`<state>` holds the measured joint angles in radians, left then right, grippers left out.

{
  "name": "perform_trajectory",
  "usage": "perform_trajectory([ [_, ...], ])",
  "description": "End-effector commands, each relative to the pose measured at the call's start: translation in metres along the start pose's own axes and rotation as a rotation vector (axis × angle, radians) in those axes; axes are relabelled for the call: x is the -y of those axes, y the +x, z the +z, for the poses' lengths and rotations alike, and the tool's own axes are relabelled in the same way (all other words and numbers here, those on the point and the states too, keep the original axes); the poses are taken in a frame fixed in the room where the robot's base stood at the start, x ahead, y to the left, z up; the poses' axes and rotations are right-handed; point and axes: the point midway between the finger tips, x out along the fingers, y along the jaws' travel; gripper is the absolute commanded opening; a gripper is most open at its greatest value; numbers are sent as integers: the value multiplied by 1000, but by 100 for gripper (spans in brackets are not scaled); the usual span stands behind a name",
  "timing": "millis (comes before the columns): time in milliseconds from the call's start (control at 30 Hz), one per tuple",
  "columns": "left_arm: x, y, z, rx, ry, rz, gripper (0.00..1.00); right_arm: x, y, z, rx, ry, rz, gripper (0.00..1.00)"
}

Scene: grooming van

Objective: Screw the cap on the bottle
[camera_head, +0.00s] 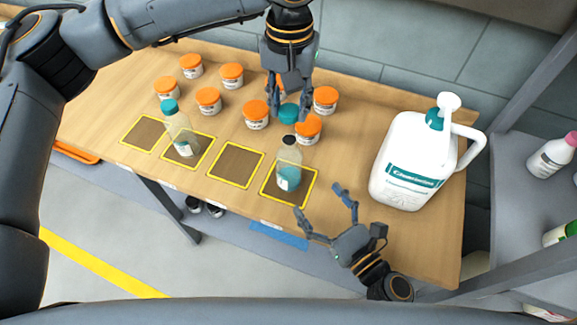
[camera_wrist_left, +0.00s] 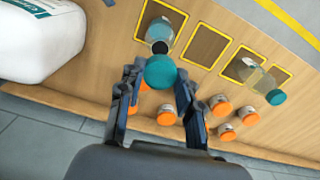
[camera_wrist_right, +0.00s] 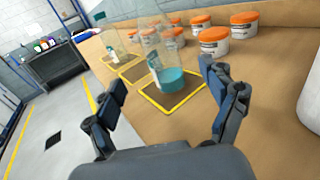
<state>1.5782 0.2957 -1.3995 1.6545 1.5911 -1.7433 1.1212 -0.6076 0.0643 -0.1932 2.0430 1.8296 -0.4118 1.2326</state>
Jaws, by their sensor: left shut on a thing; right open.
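My left gripper (camera_head: 289,116) is shut on a teal cap (camera_head: 288,111) above the table. In the left wrist view the cap (camera_wrist_left: 160,72) sits between the fingertips, apart from the bottle's dark neck. The open clear bottle (camera_head: 288,165) stands upright in the rightmost yellow-outlined square, with teal liquid low inside. It also shows in the left wrist view (camera_wrist_left: 161,27), and in the right wrist view (camera_wrist_right: 160,70) with its top cut off. My right gripper (camera_head: 318,200) is open and empty, in front and to the right of the bottle, not touching it.
A second bottle (camera_head: 179,132) with a teal cap stands in another outlined square. Two squares are empty. Several orange-lidded jars (camera_head: 208,100) stand behind. A large white jug (camera_head: 405,160) is at the right. The wooden table (camera_head: 345,165) is clear between bottle and jug.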

Motion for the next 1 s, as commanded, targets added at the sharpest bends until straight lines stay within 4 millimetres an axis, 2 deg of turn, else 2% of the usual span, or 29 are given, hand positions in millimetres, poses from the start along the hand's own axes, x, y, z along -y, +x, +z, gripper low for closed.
perform_trajectory([
  [167,0,0,0,0,-1,0,26,0,17,1,3,-3,2,84],
  [600,0,0,0,0,-1,0,26,0,97,1,3,-3,1,84],
  [800,0,0,0,0,0,0,26,0,115,0,1,-3,1,84],
  [1000,0,0,0,0,0,0,26,0,119,0,0,-2,1,84],
])
